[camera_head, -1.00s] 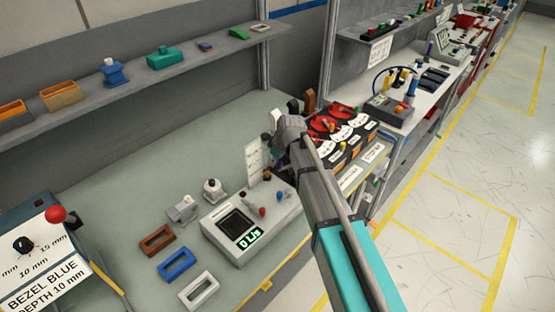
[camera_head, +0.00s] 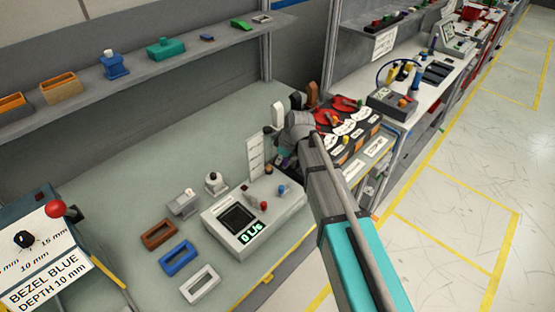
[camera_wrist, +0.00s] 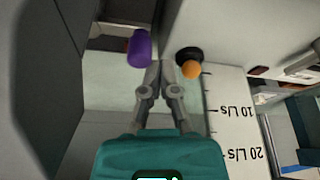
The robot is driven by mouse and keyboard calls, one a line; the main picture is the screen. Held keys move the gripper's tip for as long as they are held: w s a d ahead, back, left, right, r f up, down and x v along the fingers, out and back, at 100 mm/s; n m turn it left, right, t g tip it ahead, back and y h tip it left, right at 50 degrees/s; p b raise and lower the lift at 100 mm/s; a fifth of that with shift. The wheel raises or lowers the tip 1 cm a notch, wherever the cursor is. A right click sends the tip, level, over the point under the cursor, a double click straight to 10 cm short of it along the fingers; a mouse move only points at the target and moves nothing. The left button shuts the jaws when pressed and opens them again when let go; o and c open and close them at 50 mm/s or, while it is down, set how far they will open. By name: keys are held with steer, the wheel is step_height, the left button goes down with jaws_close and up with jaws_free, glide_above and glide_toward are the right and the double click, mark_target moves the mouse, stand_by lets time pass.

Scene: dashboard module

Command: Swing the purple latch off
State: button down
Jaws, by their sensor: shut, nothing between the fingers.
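The purple latch (camera_wrist: 138,48) shows in the wrist view as a short rounded purple piece, above and slightly left of my fingertips. My gripper (camera_wrist: 160,72) is shut and empty, its fingertips together just below and to the right of the latch. A small gap seems to lie between them, but contact is hard to judge. An orange ball knob (camera_wrist: 191,70) on a black base stands just right of the fingertips. In the head view my gripper is mostly hidden by my wrist, behind the grey module (camera_head: 253,218), and I cannot make out the latch there.
A white scale plate (camera_wrist: 230,120) marked in L/s stands right of my fingers. The module carries a display and small red and blue knobs. Brown, blue (camera_head: 177,258) and white bezels lie left of it. A shelf (camera_head: 150,70) with parts runs behind.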

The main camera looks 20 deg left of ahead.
steer(key=shift+w+d, duration=0.15)
steer(key=shift+w, duration=0.1)
steer(key=shift+w, duration=0.65)
stand_by(0.7)
step_height(320, 180, up, 9)
steer(key=p, duration=0.9)
steer(key=shift+r+p, duration=0.4)
steer(key=shift+p, duration=0.05)
